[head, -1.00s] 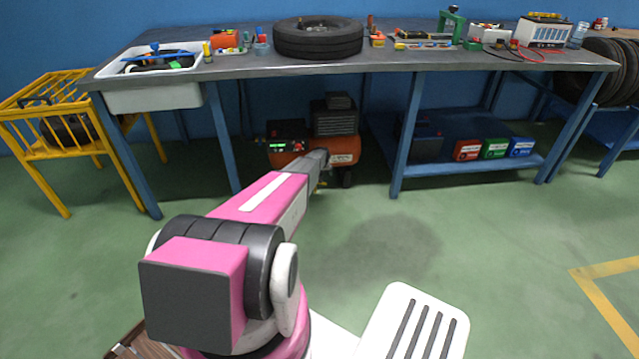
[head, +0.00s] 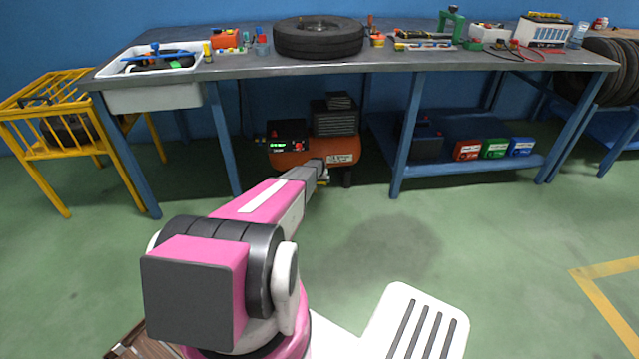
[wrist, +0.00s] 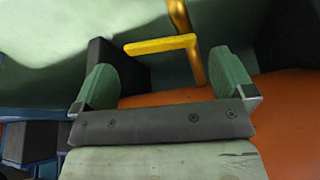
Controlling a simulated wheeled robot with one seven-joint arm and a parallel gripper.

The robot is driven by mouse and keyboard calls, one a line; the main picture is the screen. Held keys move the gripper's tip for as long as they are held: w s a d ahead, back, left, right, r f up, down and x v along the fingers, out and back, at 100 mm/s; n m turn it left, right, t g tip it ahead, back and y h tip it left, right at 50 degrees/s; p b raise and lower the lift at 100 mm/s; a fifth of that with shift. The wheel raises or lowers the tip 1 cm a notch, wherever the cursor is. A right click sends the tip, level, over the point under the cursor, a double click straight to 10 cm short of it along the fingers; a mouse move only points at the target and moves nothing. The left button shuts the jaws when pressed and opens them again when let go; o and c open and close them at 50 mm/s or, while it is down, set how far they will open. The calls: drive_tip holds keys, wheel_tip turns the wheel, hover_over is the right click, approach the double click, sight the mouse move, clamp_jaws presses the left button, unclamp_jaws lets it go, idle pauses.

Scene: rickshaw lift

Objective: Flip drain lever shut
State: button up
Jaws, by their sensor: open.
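The drain lever (wrist: 160,44) is a yellow L-shaped handle beside a brass pipe (wrist: 190,65) in the wrist view. Its long bar lies roughly crosswise in the picture, just beyond the gap between my fingertips. The orange compressor tank (wrist: 285,105) is close beneath and to the right. My gripper (wrist: 165,62) is open, with its two green fingers apart and nothing between them gripped. I see no clear contact with the lever. In the head view the compressor (head: 340,157) stands under the bench, and my gripper (head: 323,178) is low in front of it.
The workbench (head: 250,68) overhangs the compressor, with blue legs (head: 408,135) on both sides. A lower shelf (head: 480,166) with several coloured boxes is to the right. A yellow cage (head: 45,105) stands at the left. The green floor (head: 480,230) in front is clear.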

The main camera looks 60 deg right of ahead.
sight(320, 183)
drive_tip(key=shift+x, duration=1.4)
drive_tip(key=shift+c, duration=0.3)
drive_tip(key=c, duration=1)
drive_tip(key=shift+c, duration=0.2)
drive_tip(key=shift+w+d+n+t, duration=0.1)
drive_tip(key=shift+d+n+t, duration=0.15)
drive_tip(key=shift+n, duration=0.5)
drive_tip(key=shift+w+d+n+t, duration=0.1)
drive_tip(key=shift+n+t, duration=0.25)
drive_tip(key=shift+n, duration=0.4)
